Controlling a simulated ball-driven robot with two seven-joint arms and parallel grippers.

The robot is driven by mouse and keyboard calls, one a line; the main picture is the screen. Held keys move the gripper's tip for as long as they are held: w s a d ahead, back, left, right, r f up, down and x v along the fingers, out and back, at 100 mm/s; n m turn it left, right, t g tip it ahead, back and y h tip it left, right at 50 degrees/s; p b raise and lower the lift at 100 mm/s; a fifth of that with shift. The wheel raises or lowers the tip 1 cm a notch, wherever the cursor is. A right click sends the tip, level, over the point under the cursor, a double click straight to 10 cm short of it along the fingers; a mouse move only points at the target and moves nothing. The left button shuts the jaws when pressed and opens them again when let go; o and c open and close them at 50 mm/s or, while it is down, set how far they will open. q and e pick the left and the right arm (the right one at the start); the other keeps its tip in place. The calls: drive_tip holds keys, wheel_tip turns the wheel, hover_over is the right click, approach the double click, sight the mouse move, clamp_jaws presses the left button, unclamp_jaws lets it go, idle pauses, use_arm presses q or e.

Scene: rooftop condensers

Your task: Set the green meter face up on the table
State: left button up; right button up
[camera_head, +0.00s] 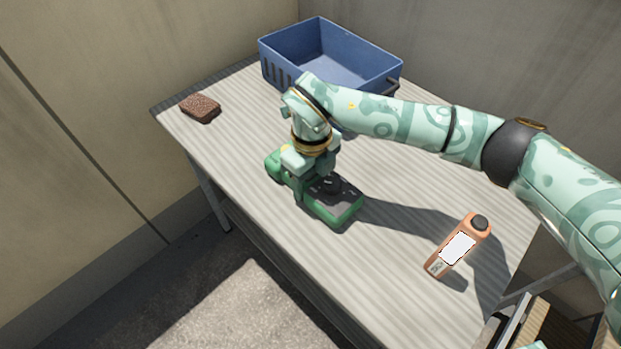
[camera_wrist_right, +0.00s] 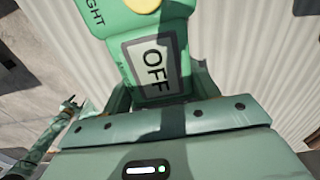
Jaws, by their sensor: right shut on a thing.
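The green meter (camera_head: 347,215) is over the middle of the table (camera_head: 270,215), its dark dial face turned up. I cannot tell if it rests on the tabletop or hangs just above it. My right gripper (camera_head: 305,175) comes down from above and is shut on the meter's middle, hiding part of it. In the right wrist view the meter (camera_wrist_right: 185,88) shows an OFF display and part of a yellow button between the fingers. A pale green arm, seemingly my left, shows small at that view's left; its gripper (camera_wrist_right: 72,106) is too small to read.
A blue crate (camera_head: 385,78) stands at the table's back. A brown sponge-like block (camera_head: 200,107) lies near the left corner. An orange bottle (camera_head: 447,256) with a black cap is at the front right. Bare tabletop lies left and front of the meter.

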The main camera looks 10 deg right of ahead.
drive_tip(key=o, duration=1.3)
drive_tip(key=shift+f, duration=0.2)
use_arm(q)
drive_tip(key=shift+a+f, duration=0.1)
drive_tip(key=shift+t, duration=0.3)
drive_tip(key=r+p, duration=0.1)
drive_tip(key=w+r+p, duration=0.1)
drive_tip(key=r+p, duration=0.1)
drive_tip(key=w+r+p, duration=0.1)
drive_tip(key=p, duration=0.1)
drive_tip(key=shift+w+r, duration=0.1)
drive_tip(key=shift+r, duration=0.05)
use_arm(e)
wheel_tip(320, 180, up, 12)
drive_tip(key=shift+r, duration=0.15)
